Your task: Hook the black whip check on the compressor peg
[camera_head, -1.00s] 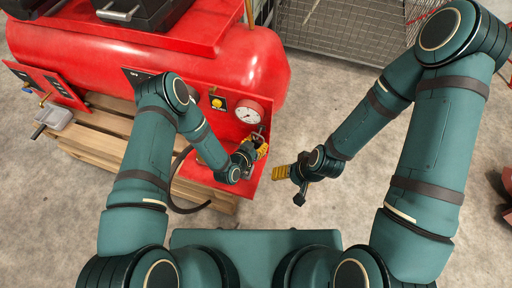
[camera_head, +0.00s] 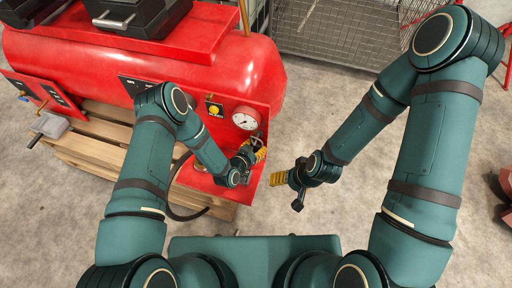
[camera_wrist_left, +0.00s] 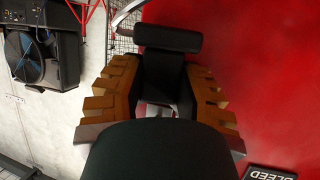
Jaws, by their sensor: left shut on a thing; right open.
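My left gripper (camera_head: 260,153), with yellow fingers, is at the right end of the red compressor (camera_head: 160,65), just below the round gauge. In the left wrist view its ridged fingers (camera_wrist_left: 160,95) are shut on a black piece with a cylindrical top, which appears to be the black whip check (camera_wrist_left: 167,60). I cannot make out the compressor peg clearly. My right gripper (camera_head: 278,179) is open and empty, over the floor right of the compressor.
The white gauge (camera_head: 246,118) and a yellow button (camera_head: 215,109) are on the red panel. A dark hose (camera_head: 188,214) curves beside the wooden pallet (camera_head: 90,150). Black cases (camera_head: 130,16) sit on the compressor.

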